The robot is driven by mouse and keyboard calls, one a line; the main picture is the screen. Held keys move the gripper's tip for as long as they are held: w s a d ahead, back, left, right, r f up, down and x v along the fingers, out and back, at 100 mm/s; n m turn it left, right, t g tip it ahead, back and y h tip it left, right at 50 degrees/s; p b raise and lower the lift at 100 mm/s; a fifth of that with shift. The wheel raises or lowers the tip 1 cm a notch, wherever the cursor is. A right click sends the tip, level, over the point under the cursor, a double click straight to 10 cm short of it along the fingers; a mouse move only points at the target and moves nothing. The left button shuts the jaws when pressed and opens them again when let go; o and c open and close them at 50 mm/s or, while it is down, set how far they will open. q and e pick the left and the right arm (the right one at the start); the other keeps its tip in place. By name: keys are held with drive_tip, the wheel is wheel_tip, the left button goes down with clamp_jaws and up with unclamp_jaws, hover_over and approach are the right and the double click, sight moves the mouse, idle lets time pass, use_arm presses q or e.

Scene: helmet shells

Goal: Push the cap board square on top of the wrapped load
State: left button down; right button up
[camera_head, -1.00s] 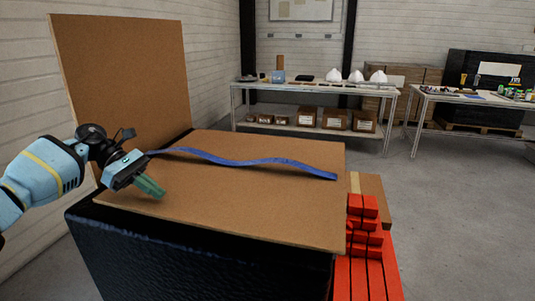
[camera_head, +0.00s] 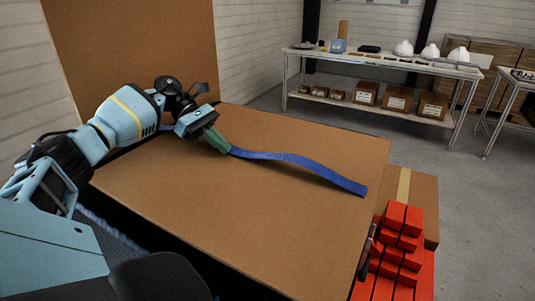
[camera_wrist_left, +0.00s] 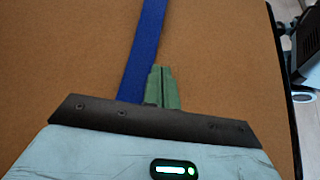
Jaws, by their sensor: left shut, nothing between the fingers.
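The cap board (camera_head: 270,215) is a flat brown sheet lying on the wrapped load (camera_head: 130,228), whose black film shows below the board's near left edge. The board covers most of the load, so I cannot tell how squarely it sits. My left gripper (camera_head: 220,146) is shut and empty, with its green fingers low over the board's far left part, beside a blue strap (camera_head: 315,168). In the left wrist view the green fingers (camera_wrist_left: 161,82) are together over the board (camera_wrist_left: 220,60), right of the strap (camera_wrist_left: 143,45). Contact with the board cannot be told. My right gripper does not show.
A tall brown panel (camera_head: 140,50) stands behind the load. Stepped red blocks (camera_head: 400,250) and a taped carton (camera_head: 425,205) are close at the right. A table (camera_head: 385,60) with white helmet shells (camera_head: 430,52) stands farther back, with grey floor (camera_head: 450,165) clear between.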

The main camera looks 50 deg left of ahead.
use_arm(q)
drive_tip(key=shift+d, duration=0.4)
drive_tip(key=p, duration=0.4)
approach(271, 171)
drive_tip(key=d, duration=0.1)
drive_tip(key=w+d+f, duration=0.1)
drive_tip(key=d, duration=0.1)
drive_tip(key=w+d, duration=0.1)
drive_tip(key=d, duration=0.1)
drive_tip(key=shift+d+f, duration=0.15)
drive_tip(key=shift+f, duration=0.45)
drive_tip(key=shift+w+f+b, duration=0.1)
drive_tip(key=shift+f+b, duration=0.25)
drive_tip(key=shift+f, duration=0.4)
